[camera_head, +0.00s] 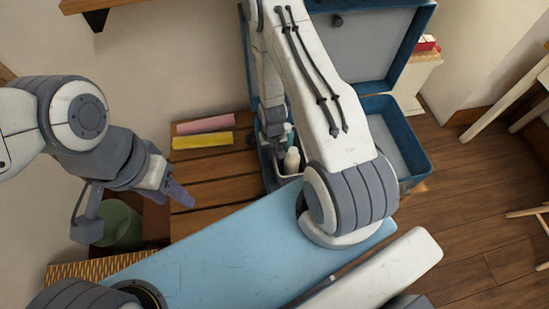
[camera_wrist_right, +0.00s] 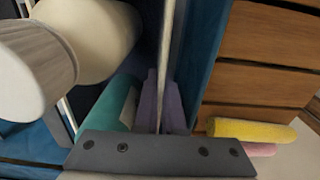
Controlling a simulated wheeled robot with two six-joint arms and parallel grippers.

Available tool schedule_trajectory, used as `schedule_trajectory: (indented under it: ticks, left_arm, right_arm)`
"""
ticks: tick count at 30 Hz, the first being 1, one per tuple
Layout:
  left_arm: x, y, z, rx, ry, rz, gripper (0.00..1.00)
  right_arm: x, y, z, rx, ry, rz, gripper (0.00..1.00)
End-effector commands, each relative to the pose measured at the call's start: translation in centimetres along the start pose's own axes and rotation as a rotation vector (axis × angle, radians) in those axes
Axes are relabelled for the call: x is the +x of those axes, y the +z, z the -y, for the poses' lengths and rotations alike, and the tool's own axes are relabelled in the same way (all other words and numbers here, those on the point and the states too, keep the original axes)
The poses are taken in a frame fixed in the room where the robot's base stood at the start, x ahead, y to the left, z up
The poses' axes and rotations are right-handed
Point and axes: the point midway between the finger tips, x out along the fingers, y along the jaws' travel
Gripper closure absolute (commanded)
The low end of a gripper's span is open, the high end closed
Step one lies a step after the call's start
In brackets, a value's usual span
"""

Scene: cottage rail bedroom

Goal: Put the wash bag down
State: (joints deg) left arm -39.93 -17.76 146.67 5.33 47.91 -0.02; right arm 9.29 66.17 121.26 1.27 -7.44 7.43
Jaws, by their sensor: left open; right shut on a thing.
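The wash bag (camera_head: 289,178) shows in the head view as a pale open holder inside the blue suitcase (camera_head: 408,163), close to its left wall. A white bottle (camera_head: 291,161) and a teal bottle (camera_wrist_right: 118,103) stand in it. My right gripper (camera_head: 274,133) is shut on the thin pale wall of the wash bag. The right wrist view shows this wall (camera_wrist_right: 167,50) between my fingers (camera_wrist_right: 161,101). Whether the bag's bottom touches the suitcase floor is hidden.
The slatted wooden bench (camera_head: 213,187) left of the suitcase carries a pink roll (camera_head: 205,124) and a yellow roll (camera_head: 203,140). Its front slats are clear. The green bin (camera_head: 121,228) stands at left. The suitcase lid (camera_head: 375,45) is raised at the back.

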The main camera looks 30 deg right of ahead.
Motion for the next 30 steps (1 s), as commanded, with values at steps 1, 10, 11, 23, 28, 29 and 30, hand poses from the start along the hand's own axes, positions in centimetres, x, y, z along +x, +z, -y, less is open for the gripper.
schedule_trajectory:
  ticks: [1, 10, 11, 23, 28, 29, 30]
  left_arm:
    - [0.1, 0.0, 0.0, 0.000, 0.000, 0.000, 0.50]
    - [0.1, 0.0, 0.0, 0.000, 0.000, 0.000, 0.50]
    - [0.1, 0.0, 0.0, 0.000, 0.000, 0.000, 0.50]
    - [0.4, 0.0, 0.0, 0.000, 0.000, 0.000, 0.50]
    - [0.4, 0.0, 0.0, 0.000, 0.000, 0.000, 0.50]
    - [0.4, 0.0, 0.0, 0.000, 0.000, 0.000, 0.50]
    - [0.4, 0.0, 0.0, 0.000, 0.000, 0.000, 0.50]
  right_arm:
    - [0.9, 0.1, 0.0, 0.000, 0.000, 0.002, 1.00]
    - [3.2, 0.0, 0.0, 0.001, 0.000, -0.001, 1.00]
    - [3.1, 0.0, -0.1, 0.001, 0.000, -0.001, 1.00]
    - [3.5, 0.0, -0.1, 0.000, 0.000, 0.001, 0.64]
    - [3.5, 0.0, -0.1, 0.000, 0.000, 0.001, 0.64]
    - [3.5, 0.0, -0.1, 0.000, 0.000, 0.001, 0.64]
    - [3.5, 0.0, -0.1, 0.000, 0.000, 0.001, 0.64]
